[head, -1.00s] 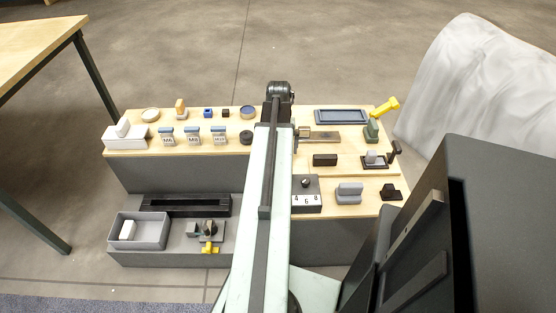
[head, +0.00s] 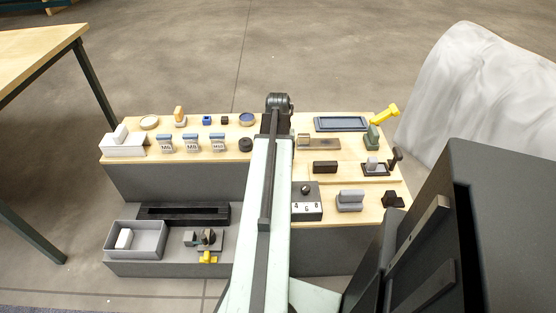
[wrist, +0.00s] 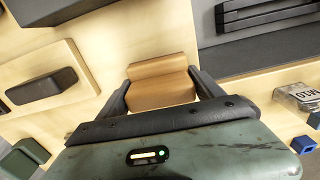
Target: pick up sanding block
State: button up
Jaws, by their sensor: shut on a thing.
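The sanding block (wrist: 160,88) is a tan block with a raised lip along one edge, between the two dark fingers of my gripper (wrist: 160,98) in the wrist view. The gripper is shut on it, a finger at each side. The wrist view does not show clearly whether the block touches the wooden top below. In the head view my arm covers the gripper, and I cannot make out the held block there.
A dark block (head: 325,167) lies beside the arm and also shows in the wrist view (wrist: 40,90). A grey bin (head: 160,229) stands lower left.

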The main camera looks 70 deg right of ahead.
notch_tip(320, 180, up, 4)
jog(key=p, duration=0.3)
jog(key=shift+f, duration=0.1)
jog(key=w+a, duration=1.1)
jog(key=shift+w+a+r+p, duration=0.15)
jog(key=shift+a+r+p, duration=0.05)
jog(key=shift+r+p, duration=0.2)
